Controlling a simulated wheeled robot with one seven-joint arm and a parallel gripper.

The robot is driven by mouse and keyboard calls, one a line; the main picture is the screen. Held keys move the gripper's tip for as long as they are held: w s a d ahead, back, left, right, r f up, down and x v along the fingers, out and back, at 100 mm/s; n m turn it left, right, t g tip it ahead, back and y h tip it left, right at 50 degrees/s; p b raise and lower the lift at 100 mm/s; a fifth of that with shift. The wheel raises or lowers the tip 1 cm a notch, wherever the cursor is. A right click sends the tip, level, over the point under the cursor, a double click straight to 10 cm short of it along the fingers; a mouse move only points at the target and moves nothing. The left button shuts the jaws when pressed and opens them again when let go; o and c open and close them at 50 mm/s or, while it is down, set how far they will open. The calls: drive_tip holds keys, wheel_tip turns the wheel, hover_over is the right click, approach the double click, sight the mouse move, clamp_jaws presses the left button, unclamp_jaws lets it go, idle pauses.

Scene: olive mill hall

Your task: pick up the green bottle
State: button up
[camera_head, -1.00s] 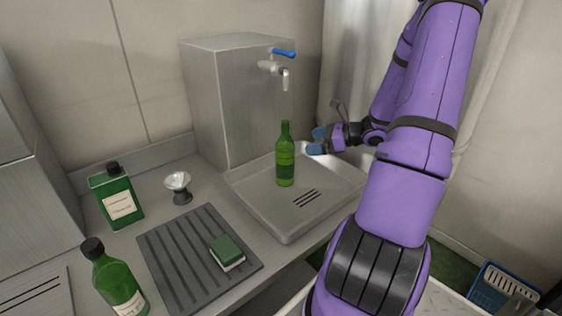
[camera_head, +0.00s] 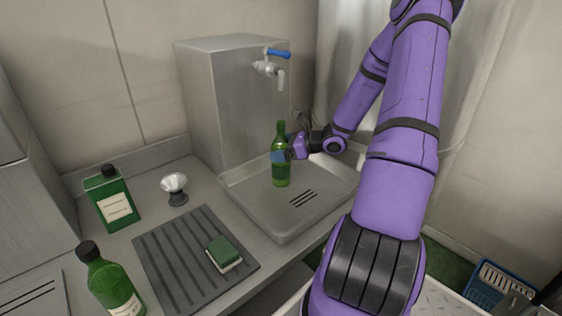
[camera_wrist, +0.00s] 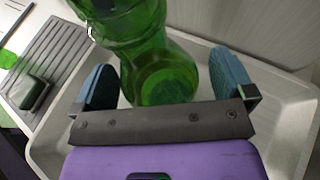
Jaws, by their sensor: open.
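The green bottle (camera_head: 281,168) stands upright in the metal drip tray (camera_head: 282,232), below the tap and a little in front of the steel tank. My gripper (camera_head: 283,153) is beside it, with its blue finger pads at the bottle's body. In the wrist view the bottle (camera_wrist: 150,62) lies between the two open fingers of my gripper (camera_wrist: 165,85). A gap shows on the right of the bottle; the left finger looks closer to the glass. The bottle's far side is hidden.
A steel tank (camera_head: 220,105) with a tap (camera_head: 268,68) stands behind the tray. To the left are a square green bottle (camera_head: 111,198), a capped round bottle (camera_head: 110,284), a small funnel (camera_head: 175,188) and a ribbed mat (camera_head: 180,262) with a sponge (camera_head: 223,252).

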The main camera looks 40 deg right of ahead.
drive_tip(key=c, duration=1.5)
